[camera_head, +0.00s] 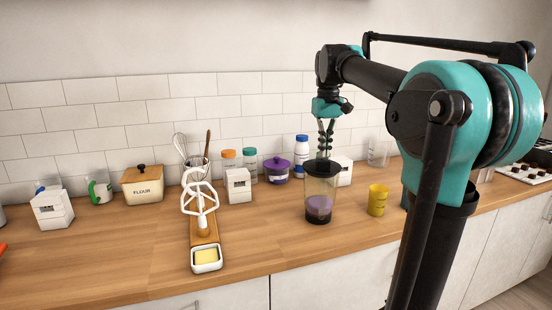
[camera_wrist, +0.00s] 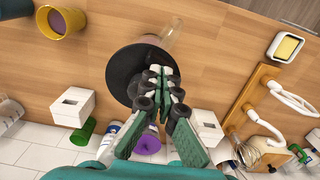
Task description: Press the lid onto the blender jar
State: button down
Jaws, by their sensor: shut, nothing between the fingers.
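The blender jar (camera_head: 320,190) stands upright on the wooden counter, clear-walled with purple contents at the bottom. Its dark round lid (camera_head: 316,168) lies over the jar's mouth; I cannot tell whether it is fully seated. In the wrist view the lid (camera_wrist: 123,78) is a black disc, partly hidden by my fingers, with the clear jar wall (camera_wrist: 173,38) showing beyond it. My gripper (camera_head: 323,155) points down, shut and empty, with its fingertips over the lid. The fingertips (camera_wrist: 160,72) overlap the lid in the wrist view; whether they touch it is unclear.
A yellow cup (camera_head: 377,200) stands close right of the jar. A white box (camera_head: 343,171) and a purple pot (camera_head: 276,170) stand behind it. The counter in front of the jar is clear.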

jog(key=shift+f, duration=0.85)
jog(key=shift+r, duration=0.1)
jog(key=shift+r, duration=2.9)
